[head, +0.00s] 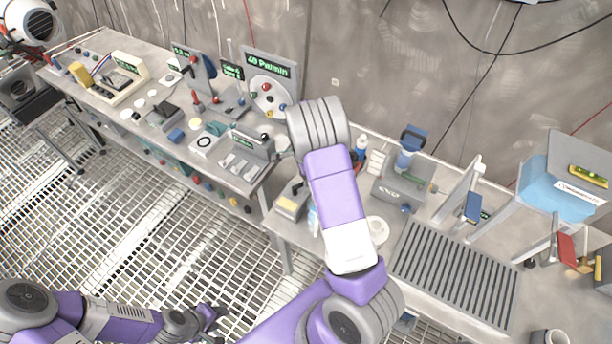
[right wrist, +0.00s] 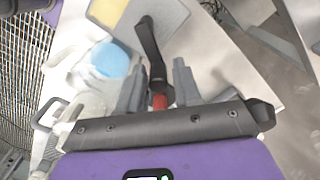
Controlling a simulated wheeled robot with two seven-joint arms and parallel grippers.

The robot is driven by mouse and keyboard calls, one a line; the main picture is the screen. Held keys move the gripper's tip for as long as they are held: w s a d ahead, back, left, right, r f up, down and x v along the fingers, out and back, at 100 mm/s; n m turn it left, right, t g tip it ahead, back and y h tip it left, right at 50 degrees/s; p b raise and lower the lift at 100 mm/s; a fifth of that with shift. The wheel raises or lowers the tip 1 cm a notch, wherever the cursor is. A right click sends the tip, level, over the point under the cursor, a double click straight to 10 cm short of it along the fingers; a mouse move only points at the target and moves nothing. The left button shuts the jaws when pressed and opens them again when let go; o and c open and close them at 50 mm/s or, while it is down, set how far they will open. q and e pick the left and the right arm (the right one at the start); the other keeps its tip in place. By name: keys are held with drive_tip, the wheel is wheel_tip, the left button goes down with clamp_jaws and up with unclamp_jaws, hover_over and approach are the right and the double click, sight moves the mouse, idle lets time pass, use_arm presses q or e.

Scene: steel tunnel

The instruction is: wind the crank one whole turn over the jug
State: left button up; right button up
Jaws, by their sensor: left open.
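In the right wrist view, a crank with a dark arm (right wrist: 149,42) ends in a red grip (right wrist: 160,101). My right gripper (right wrist: 159,85) has its fingers apart on both sides of the crank, with gaps showing. A pale, see-through vessel (right wrist: 85,85), which may be the jug, stands left of the crank. A round blue patch (right wrist: 110,60) shows near it. In the head view, my right arm covers the crank and my right gripper. My left gripper (head: 212,316) is open and empty at the lower left, over the grated floor, away from the benches.
The left bench (head: 92,98) holds several instruments. The grated floor (head: 150,215) before it is clear.

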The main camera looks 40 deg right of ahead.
drive_tip(key=shift+o, duration=0.4)
drive_tip(key=shift+f, duration=0.1)
drive_tip(key=shift+s+a, duration=0.1)
drive_tip(key=shift+s, duration=0.1)
drive_tip(key=shift+r+p, duration=0.8)
wheel_tip(320, 180, up, 7)
drive_tip(key=p, duration=0.5)
drive_tip(key=shift+w+f, duration=0.15)
drive_tip(key=shift+w, duration=0.1)
